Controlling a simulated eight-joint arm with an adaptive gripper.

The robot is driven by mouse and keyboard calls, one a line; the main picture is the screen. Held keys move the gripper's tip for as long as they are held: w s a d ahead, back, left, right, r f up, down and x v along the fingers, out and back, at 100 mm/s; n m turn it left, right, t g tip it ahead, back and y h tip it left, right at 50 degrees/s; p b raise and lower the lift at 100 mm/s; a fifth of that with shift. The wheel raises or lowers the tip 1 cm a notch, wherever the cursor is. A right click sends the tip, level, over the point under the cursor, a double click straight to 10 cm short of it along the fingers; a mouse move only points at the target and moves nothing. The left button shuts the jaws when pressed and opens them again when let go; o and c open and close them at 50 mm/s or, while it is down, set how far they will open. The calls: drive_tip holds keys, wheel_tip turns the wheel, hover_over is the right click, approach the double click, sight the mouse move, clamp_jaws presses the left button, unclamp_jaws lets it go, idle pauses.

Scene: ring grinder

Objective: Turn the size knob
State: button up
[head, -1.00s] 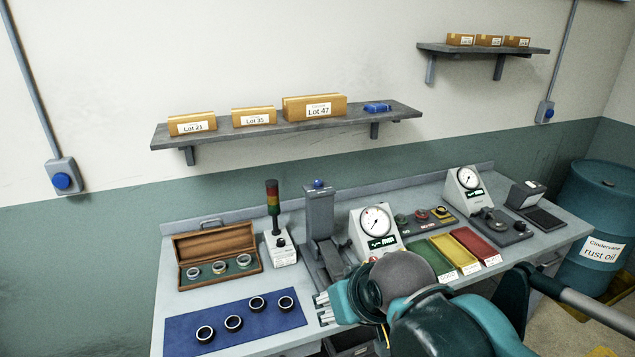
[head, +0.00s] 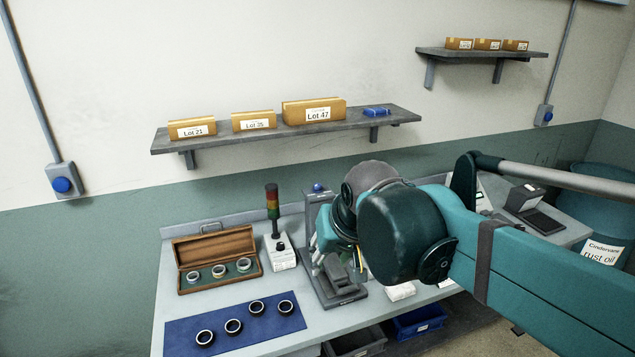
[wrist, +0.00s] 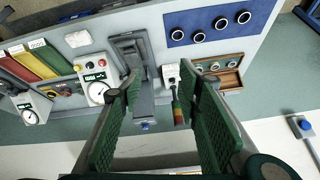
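My gripper (wrist: 163,84) is open and empty in the wrist view, its two green pads wide apart above the bench. A white box with a dark knob (head: 281,246) stands at the foot of the signal tower in the head view; it also shows between the fingertips in the wrist view, nearer the right one (wrist: 171,75). Labels are too small to tell which knob is the size knob. In the head view my arm hides the panel, the gauge and most of my gripper.
The grey upright press (head: 335,278) stands close to my gripper. The signal tower (head: 272,202) rises beside it. A wooden ring case (head: 217,242) and a blue mat (head: 190,325) with several rings lie left. A shelf (head: 240,132) with boxes hangs above.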

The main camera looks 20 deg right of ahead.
drive_tip(key=w+d+r+m+g, duration=0.25)
drive_tip(key=w+r, duration=0.35)
drive_tip(key=w, duration=0.6)
drive_tip(key=m+g+p, duration=0.3)
drive_tip(key=m+p, duration=0.1)
drive_tip(key=m, duration=0.5)
hover_over(318, 185)
drive_tip(key=f, duration=0.4)
drive_tip(key=shift+s+a+f, duration=0.15)
drive_tip(key=shift+a+f, duration=0.05)
drive_tip(key=shift+f, duration=0.15)
drive_tip(key=shift+w+d+f+g, duration=0.2)
drive_tip(key=shift+w+f+g, duration=0.05)
drive_tip(key=shift+w+f, duration=0.15)
drive_tip(key=shift+f, duration=3.85)
drive_tip(key=c, duration=0.9)
